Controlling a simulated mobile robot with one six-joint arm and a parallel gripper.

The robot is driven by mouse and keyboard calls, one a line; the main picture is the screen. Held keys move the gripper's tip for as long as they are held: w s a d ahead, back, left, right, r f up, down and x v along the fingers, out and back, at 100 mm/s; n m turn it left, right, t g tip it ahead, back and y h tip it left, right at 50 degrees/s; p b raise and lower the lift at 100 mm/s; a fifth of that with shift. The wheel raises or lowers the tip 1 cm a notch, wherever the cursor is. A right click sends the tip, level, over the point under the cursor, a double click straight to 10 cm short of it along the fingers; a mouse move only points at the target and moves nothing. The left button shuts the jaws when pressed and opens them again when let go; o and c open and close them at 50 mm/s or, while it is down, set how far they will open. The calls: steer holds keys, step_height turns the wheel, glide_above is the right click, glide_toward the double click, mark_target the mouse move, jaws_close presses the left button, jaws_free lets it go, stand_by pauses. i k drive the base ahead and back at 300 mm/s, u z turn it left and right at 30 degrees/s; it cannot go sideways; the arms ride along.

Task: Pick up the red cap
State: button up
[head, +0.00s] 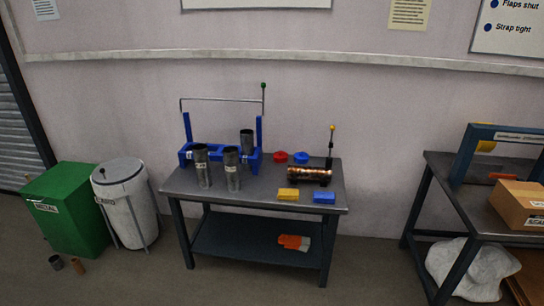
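The red cap (281,157) is a small red piece on the grey metal table (262,190), towards the back and right of the blue rack (222,156). A similar blue cap (301,157) lies just to its right. Dark metal tubes stand on the table, two in front of the rack (202,167) (233,170) and one within it (247,142). My gripper is not in view.
Yellow (288,194) and blue (324,197) blocks lie at the front edge. A green bin (68,210) and white drum (126,200) stand left; another table (480,200) stands right.

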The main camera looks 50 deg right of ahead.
mark_target(280, 158)
steer(key=z, duration=0.2)
steer(key=i, duration=1)
steer(key=z, duration=0.45)
